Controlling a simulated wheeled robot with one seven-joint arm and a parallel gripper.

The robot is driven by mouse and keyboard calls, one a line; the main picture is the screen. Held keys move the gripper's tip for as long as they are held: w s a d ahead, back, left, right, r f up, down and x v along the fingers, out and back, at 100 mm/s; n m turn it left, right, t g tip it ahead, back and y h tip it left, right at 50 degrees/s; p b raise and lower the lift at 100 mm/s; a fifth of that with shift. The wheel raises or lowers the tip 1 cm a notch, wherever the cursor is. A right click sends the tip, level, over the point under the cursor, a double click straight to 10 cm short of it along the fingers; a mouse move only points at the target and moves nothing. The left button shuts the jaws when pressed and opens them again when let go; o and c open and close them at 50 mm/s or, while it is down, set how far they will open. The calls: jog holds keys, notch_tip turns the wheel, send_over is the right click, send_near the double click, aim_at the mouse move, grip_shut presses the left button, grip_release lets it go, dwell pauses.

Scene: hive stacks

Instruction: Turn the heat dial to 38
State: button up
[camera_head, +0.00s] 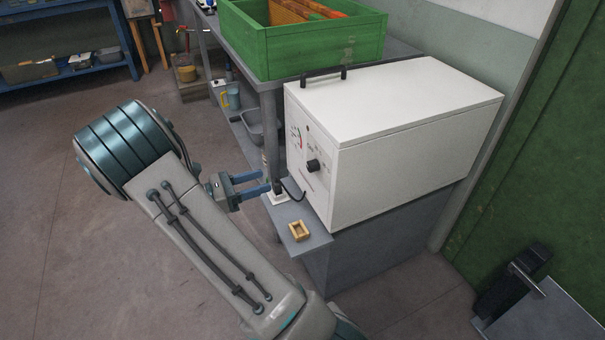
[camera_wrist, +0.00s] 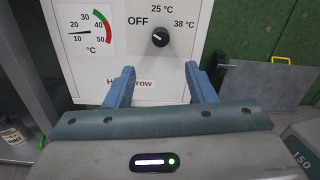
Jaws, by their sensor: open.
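The white heater box (camera_head: 400,135) stands on a grey stand, its front facing my gripper. Its black round heat dial (camera_head: 313,166) is on the front panel and also shows in the wrist view (camera_wrist: 160,38). Around the dial are the marks OFF at upper left, 25 °C at the top and 38 °C at upper right. A small pale mark on the dial seems to point up-left toward OFF. My gripper (camera_head: 266,184) is open and empty, left of the panel and apart from the dial. In the wrist view its blue fingers (camera_wrist: 160,80) are spread below the dial.
A temperature gauge (camera_wrist: 90,28) is left of the dial. A small wooden frame piece (camera_head: 299,231) lies on the grey ledge below the panel. A green crate (camera_head: 320,50) stands on the bench behind. A green door (camera_head: 545,150) is at the right.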

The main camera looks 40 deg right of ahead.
aim_at(308, 167)
jog(key=b+x, duration=0.3)
jog(key=x, duration=0.9)
jog(key=shift+s+d, duration=0.15)
jog(key=shift+d, duration=0.15)
jog(key=c, duration=1)
